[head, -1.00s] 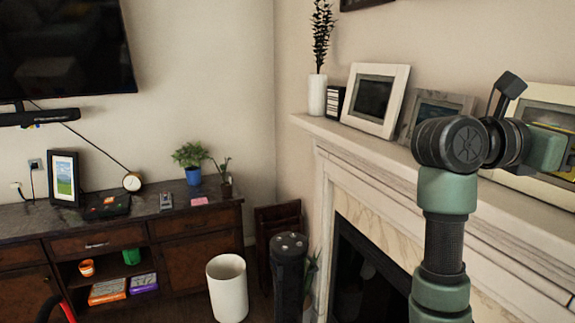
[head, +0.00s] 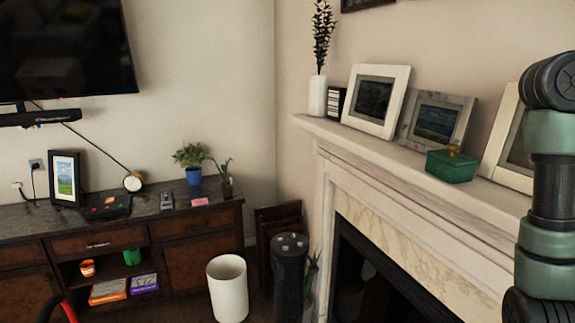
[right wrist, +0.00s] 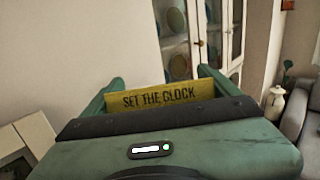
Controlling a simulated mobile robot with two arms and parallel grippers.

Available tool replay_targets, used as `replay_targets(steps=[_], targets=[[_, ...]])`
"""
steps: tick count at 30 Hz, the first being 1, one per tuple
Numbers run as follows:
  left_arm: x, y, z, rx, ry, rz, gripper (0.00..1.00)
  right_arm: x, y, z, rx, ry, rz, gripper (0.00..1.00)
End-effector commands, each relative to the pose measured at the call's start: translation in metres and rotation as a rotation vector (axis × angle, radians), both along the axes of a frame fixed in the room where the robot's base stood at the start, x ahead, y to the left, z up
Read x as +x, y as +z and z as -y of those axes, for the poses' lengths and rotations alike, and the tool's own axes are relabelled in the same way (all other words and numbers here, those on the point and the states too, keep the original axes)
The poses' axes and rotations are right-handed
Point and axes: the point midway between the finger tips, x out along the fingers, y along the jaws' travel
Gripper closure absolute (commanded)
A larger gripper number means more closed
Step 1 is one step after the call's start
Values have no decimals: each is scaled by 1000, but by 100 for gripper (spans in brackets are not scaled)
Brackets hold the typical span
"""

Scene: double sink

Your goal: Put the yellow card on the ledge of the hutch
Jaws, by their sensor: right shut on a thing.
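The yellow card (right wrist: 162,95) shows in the right wrist view with dark letters reading SET THE CLOCK. My right gripper (right wrist: 161,78) is shut on it, with a green finger at each side of the card. The hutch (right wrist: 230,38), with light frames and glass doors, stands beyond the card in the right wrist view, with round plates behind the glass. The gripper and card are apart from it. I cannot make out its ledge; its lower part is hidden behind the gripper. In the head view only my right arm shows, at the right edge. My left gripper is not in view.
A mantel (head: 375,150) holds picture frames (head: 376,98), a green box (head: 451,166) and a white vase (head: 317,96). A dark cabinet (head: 195,221) and a white bin (head: 227,288) stand left. A grey sofa (right wrist: 296,105) and a pale jug (right wrist: 270,106) are right of the hutch.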

Motion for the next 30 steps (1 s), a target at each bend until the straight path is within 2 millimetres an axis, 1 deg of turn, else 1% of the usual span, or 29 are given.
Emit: replay_targets(steps=[8,11,14,17,18,20,21,25,30], targets=[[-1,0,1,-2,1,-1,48,36,-26,-23,1,126,0,47],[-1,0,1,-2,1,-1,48,54,-43,-36,2,204,0,47],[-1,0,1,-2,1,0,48,74,-66,-52,3,308,0,47],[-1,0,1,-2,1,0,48,95,-98,-73,4,451,-1,47],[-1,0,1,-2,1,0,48,103,-114,-83,6,517,-1,47],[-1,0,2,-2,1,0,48,114,-137,-98,7,622,-2,47],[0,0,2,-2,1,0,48,119,-152,-107,6,691,-1,47],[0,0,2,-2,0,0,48,131,-199,-136,5,898,-2,47],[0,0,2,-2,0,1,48,135,-253,-169,0,1137,-6,47]])
